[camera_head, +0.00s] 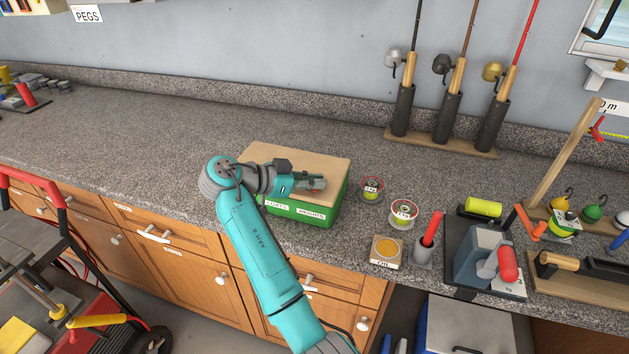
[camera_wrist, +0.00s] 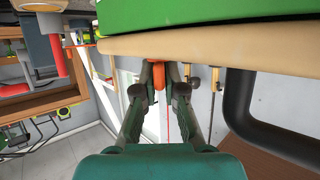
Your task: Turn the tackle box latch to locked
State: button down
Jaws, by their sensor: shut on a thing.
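The tackle box (camera_head: 297,213) is a green box with a tan lid (camera_head: 325,156) and white labels reading LURES and WEIGHTS on its front. It stands on the counter. My gripper (camera_head: 318,182) is over the lid, near its right part. In the wrist view, which appears upside down, the box's green body (camera_wrist: 210,17) and tan lid edge (camera_wrist: 225,48) are at the top. My gripper (camera_wrist: 159,82) has its fingers closed on a small orange piece, apparently the latch (camera_wrist: 159,72), against the lid. The latch's exact angle is hard to tell, and the head view hides it.
Two line spools (camera_head: 403,213) (camera_head: 372,188), an oil tin (camera_head: 387,250) and a grey cup with a red handle (camera_head: 425,245) stand right of the box. Rods (camera_head: 448,105) stand in a rack behind. The counter left of the box is clear.

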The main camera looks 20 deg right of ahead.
jog(key=c, duration=1.3)
grip_release()
jog(key=shift+o, duration=0.2)
jog(key=w+v, duration=0.1)
jog(key=v, duration=0.6)
jog(key=shift+s+a, duration=0.25)
jog(key=shift+s, duration=0.25)
